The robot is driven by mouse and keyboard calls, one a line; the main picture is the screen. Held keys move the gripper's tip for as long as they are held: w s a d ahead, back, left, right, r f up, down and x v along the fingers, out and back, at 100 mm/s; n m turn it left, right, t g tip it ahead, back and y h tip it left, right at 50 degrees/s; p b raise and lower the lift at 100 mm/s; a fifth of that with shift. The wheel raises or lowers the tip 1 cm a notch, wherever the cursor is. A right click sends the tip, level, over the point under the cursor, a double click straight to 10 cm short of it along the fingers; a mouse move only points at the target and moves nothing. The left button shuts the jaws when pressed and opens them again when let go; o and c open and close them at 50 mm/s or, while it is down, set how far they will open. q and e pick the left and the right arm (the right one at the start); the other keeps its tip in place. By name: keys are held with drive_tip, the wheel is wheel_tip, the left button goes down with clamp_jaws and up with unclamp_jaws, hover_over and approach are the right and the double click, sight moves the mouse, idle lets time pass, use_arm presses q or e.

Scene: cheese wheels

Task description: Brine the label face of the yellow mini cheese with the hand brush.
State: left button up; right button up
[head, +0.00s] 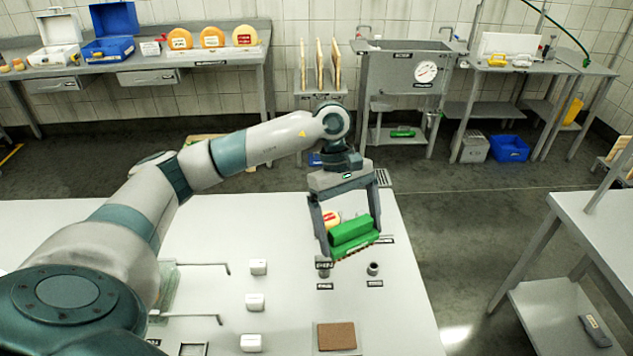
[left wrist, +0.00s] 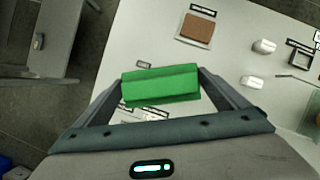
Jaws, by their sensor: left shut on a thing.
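My left gripper (head: 345,230) is shut on the green hand brush (head: 351,230), holding it over the right part of the white table. The brush's bristle edge points down; whether it touches anything I cannot tell. The brush also shows between the fingers in the left wrist view (left wrist: 160,85). A small yellow cheese with a red and white label (head: 331,219) shows just behind the brush, partly hidden by it and a finger. In the left wrist view the cheese is hidden. My right gripper is not in view.
The white table (head: 240,225) carries a brown pad (head: 337,336), a small dark cup (head: 373,268) and small white blocks (head: 254,302). A back bench (head: 130,70) holds larger cheese wheels (head: 212,37). A sink (head: 405,70) stands behind. Open floor lies right of the table.

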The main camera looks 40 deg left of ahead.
use_arm(q)
drive_tip(key=w+a+r+n+t, duration=0.2)
drive_tip(key=w+a+n+t, duration=0.2)
drive_tip(key=a+n, duration=0.8)
drive_tip(key=shift+w+a+n+t+y, duration=0.35)
drive_tip(key=shift+w+a, duration=0.45)
drive_tip(key=shift+w, duration=0.35)
drive_tip(key=shift+f, duration=0.2)
